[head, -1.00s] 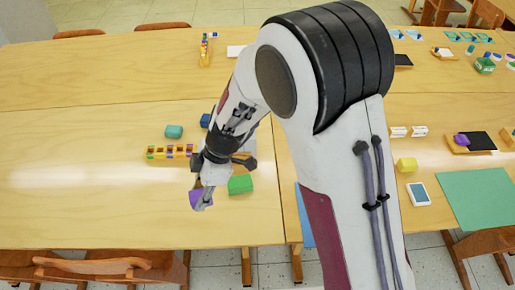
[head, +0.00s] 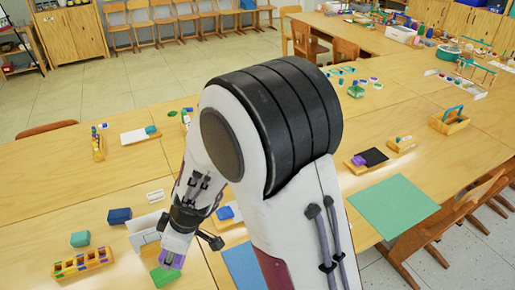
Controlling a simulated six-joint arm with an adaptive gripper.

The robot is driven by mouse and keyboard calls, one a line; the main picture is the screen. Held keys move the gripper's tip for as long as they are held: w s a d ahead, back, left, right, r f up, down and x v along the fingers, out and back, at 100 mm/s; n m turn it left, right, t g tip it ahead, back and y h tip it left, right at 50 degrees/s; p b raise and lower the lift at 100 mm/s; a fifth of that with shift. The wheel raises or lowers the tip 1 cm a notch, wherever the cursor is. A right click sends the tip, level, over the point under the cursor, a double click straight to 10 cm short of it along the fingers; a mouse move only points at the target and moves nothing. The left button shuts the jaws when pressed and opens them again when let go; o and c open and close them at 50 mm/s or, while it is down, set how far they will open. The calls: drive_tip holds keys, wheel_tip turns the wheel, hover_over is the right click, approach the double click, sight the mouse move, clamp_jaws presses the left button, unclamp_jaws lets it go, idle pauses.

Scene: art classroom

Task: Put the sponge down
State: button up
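A small purple block, which looks like the sponge (head: 177,261), is at the tip of my gripper (head: 171,257). My gripper seems shut on it, though the fingers are small and partly hidden by the wrist. The sponge appears just above or beside a green block (head: 164,278) on the table; I cannot tell whether they touch. My arm hides part of the table to the right of the gripper.
A blue sheet (head: 243,266) lies right of the gripper. A green mat (head: 393,206) lies bare farther right.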

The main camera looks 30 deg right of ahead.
drive_tip(key=w+d+m+t+h, duration=0.15)
drive_tip(key=w+d+m, duration=0.4)
drive_tip(key=d, duration=0.55)
drive_tip(key=w+d+m+h, duration=0.3)
drive_tip(key=w+d+m, duration=0.3)
drive_tip(key=d, duration=0.6)
drive_tip(key=w+d+f, duration=0.2)
drive_tip(key=w+d, duration=1.7)
drive_tip(key=d, duration=0.2)
drive_tip(key=shift+w+d+y, duration=0.15)
drive_tip(key=shift+d+y, duration=0.05)
drive_tip(key=shift+y, duration=0.25)
drive_tip(key=shift+n, duration=0.25)
drive_tip(key=shift+t, duration=0.25)
drive_tip(key=shift+f, duration=3.1)
drive_tip(key=shift+f, duration=0.1)
